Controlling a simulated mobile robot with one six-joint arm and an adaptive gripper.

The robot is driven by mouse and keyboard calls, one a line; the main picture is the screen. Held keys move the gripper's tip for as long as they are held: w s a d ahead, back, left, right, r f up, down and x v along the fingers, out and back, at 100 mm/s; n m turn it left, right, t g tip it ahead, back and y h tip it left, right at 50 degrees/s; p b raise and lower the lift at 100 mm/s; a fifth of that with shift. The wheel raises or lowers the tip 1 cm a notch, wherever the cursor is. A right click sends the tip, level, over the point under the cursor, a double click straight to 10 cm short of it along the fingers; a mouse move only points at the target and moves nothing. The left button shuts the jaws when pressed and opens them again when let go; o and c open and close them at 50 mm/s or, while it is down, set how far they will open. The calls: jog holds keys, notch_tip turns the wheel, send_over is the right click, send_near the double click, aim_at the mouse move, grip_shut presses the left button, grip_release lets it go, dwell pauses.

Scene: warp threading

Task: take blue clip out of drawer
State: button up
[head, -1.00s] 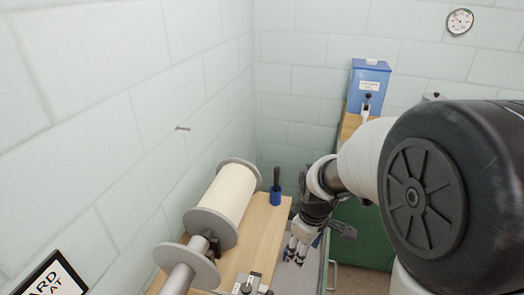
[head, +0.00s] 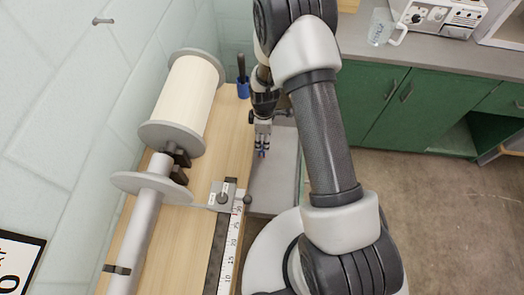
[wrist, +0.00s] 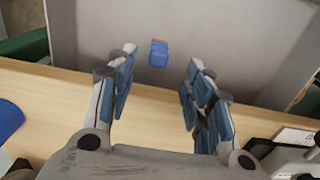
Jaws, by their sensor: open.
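The blue clip (wrist: 158,53) lies on the bare grey floor of the open drawer (wrist: 95,28) in the wrist view, with a small reddish bit at its far end. My gripper (wrist: 162,68) is open and empty. Its two blue-padded fingers stand on either side of the clip in the picture, apart from it. In the head view my gripper (head: 262,146) points down at the drawer (head: 278,180) beside the wooden bench. A small bluish spot at its tips may be the clip or the finger pads.
The wooden bench top (head: 140,240) carries a large cream spool (head: 187,92), a ruler (head: 231,250), a metal clamp (head: 226,196) and a blue cup (head: 243,90) holding a dark tool. Green cabinets (head: 385,105) stand behind on the right. Open floor lies at right.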

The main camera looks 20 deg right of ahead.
aim_at(262, 151)
notch_tip(262, 151, down, 9)
jog(key=shift+r+b, duration=0.1)
jog(key=shift+b, duration=1.05)
jog(key=shift+c, duration=0.2)
jog(key=c, duration=0.9)
